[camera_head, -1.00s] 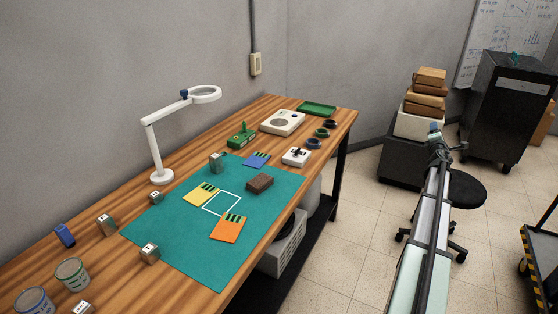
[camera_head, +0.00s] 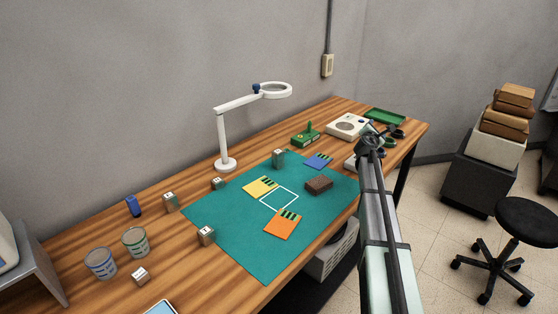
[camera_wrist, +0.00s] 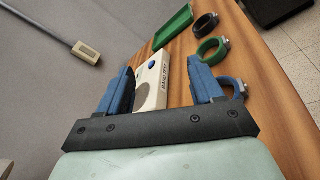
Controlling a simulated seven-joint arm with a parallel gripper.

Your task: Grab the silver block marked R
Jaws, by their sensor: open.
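Several small silvery-grey blocks with pale, marked faces show in the head view. One block (camera_head: 278,158) stands at the mat's far edge, another (camera_head: 218,184) at its left edge, and another (camera_head: 206,235) at its near-left edge. Two more blocks, one (camera_head: 170,203) by the blue item and one (camera_head: 140,275) by the cans, stand on the wood. The letters are too small to read, so I cannot tell which is R. My gripper (camera_head: 370,138) is above the bench's right side, away from the blocks. Its blue fingers (camera_wrist: 160,90) are open and empty in the wrist view.
A green mat (camera_head: 240,245) carries coloured cards and a brown block (camera_head: 319,184). A white magnifier lamp (camera_head: 225,163) stands behind it. Two cans (camera_head: 135,242) are at near left. A white "BAND TEST" device (camera_wrist: 152,82) and coloured rings (camera_wrist: 211,50) lie near my gripper.

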